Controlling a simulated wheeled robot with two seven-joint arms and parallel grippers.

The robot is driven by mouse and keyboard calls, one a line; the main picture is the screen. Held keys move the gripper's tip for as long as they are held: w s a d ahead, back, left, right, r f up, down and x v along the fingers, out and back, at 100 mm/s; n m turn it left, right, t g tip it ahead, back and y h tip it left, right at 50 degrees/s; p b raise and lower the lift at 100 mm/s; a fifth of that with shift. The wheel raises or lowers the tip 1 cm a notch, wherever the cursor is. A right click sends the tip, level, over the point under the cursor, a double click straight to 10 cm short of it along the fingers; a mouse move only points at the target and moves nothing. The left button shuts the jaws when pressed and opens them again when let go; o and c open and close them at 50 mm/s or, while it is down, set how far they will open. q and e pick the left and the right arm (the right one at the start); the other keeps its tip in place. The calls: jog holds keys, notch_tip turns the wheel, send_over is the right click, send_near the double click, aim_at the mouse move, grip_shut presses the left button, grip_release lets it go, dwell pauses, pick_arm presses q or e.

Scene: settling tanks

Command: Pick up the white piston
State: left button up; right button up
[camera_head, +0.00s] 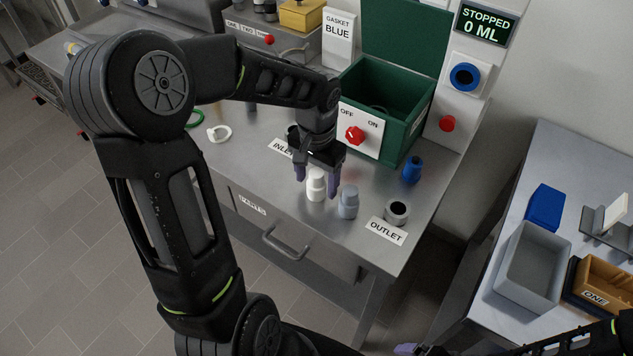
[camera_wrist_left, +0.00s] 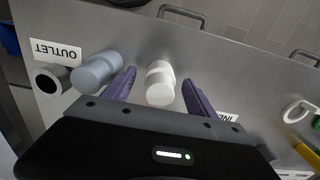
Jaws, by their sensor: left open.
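The white piston (camera_head: 316,184) stands upright on the steel table near its front edge in the head view. It also shows in the left wrist view (camera_wrist_left: 160,83), between the two purple fingers. My left gripper (camera_head: 318,179) is open and points down at the piston, with one finger on each side of it. In the left wrist view the fingers (camera_wrist_left: 158,92) are apart from the piston, with a gap on both sides. In the head view, only a purple fingertip (camera_head: 404,349) at the bottom edge shows of my right gripper.
A grey piston (camera_head: 348,202) stands close on the right. Beyond it are a dark-holed grey cylinder (camera_head: 396,212) by the OUTLET label (camera_head: 386,231) and a blue piece (camera_head: 412,169). A green box (camera_head: 402,136) stands behind. A white ring (camera_head: 219,134) lies to the left.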

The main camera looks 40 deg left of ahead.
pick_arm(q)
jog(key=shift+f, duration=0.45)
grip_shut()
dwell(0.8)
